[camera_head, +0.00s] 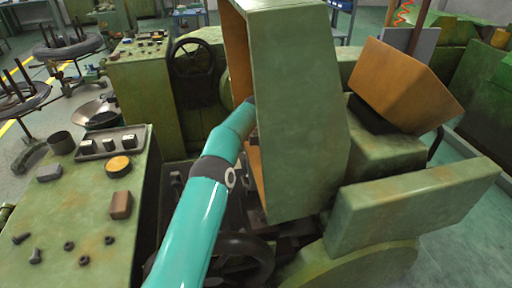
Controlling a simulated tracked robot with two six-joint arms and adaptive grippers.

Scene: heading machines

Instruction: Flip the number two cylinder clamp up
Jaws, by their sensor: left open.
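My left arm, teal, rises from the bottom centre to the tall green cover (295,110) of the heading machine. My left gripper (250,108) is at the cover's orange inner side. It is open, and its fingers are mostly hidden behind the cover's edge. I cannot make out the number two cylinder clamp; the cover and my arm block much of the machine's inside. Dark machine parts (176,182) show low to the left of my arm. My right gripper is not in view.
A dark handwheel (193,58) stands behind. A tilted orange-faced cover (405,84) and a green guard (415,208) fill the right. A dark wheel (245,255) is below my arm.

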